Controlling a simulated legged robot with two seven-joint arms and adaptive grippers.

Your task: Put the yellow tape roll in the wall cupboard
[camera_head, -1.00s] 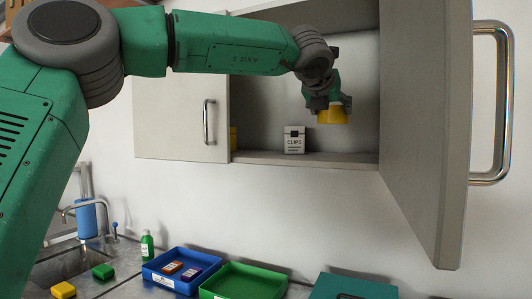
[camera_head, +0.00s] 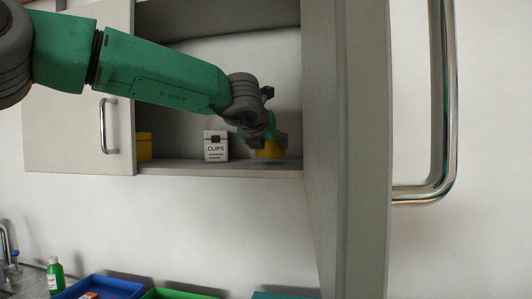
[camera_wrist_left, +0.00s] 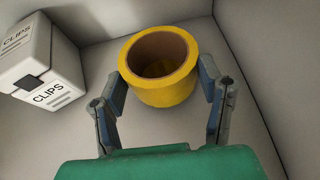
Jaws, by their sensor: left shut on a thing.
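The yellow tape roll (camera_head: 270,152) is inside the open wall cupboard (camera_head: 190,170), low over its shelf at the right end. In the left wrist view the tape roll (camera_wrist_left: 163,88) sits between the two fingers, its open hole facing the camera. My left gripper (camera_head: 268,143) is shut on it from above; its fingers also show in the left wrist view (camera_wrist_left: 165,85). I cannot tell whether the roll touches the shelf. My right gripper is in neither view.
A white CLIPS box (camera_head: 216,147) stands on the shelf left of the roll. A yellow object (camera_head: 144,147) is partly hidden by the closed left door (camera_head: 75,120). The open right door (camera_head: 350,150) juts out beside the cupboard. Blue (camera_head: 100,289) and green trays (camera_head: 178,294) lie below.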

